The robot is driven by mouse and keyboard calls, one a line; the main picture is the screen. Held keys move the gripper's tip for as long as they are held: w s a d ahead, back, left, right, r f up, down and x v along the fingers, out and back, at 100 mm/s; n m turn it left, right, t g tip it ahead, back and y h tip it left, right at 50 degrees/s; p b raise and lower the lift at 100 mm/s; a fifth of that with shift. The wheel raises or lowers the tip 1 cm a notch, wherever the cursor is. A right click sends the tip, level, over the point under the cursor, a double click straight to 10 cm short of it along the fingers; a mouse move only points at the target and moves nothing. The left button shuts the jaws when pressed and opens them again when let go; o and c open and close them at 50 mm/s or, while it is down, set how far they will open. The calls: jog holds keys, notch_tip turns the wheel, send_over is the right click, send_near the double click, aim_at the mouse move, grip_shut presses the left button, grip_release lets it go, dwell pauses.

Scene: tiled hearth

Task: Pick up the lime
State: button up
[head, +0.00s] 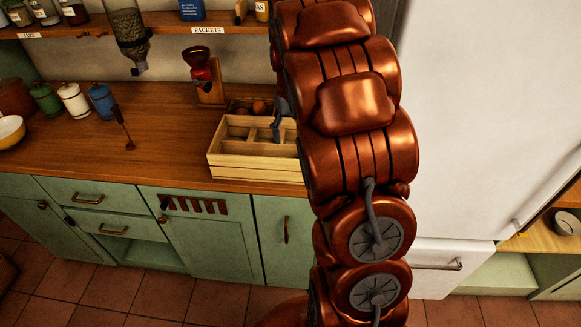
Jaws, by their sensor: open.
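I cannot make out a lime in the head view. My copper-coloured arm covers the middle of the picture and hides part of the worktop. My gripper (277,128) shows only in part, as grey finger pieces beside the arm, over the right side of a wooden divided crate (240,160). It is open, and I see nothing held in it. The compartments of the crate that show look empty; its right end is hidden behind my arm. Behind the crate are a few dark orange-brown round things (258,107), partly hidden, too small to name.
The crate stands near the front edge of the wooden worktop (165,150). Green, white and blue jars (73,100) and a yellow bowl (10,130) stand left. A white fridge (480,110) is right.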

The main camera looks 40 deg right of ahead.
jog(key=shift+f+p, duration=1.75)
jog(key=shift+f, duration=4.25)
jog(key=shift+c, duration=0.4)
jog(key=c, duration=1.2)
jog(key=shift+o, duration=0.2)
jog(key=shift+r, duration=0.1)
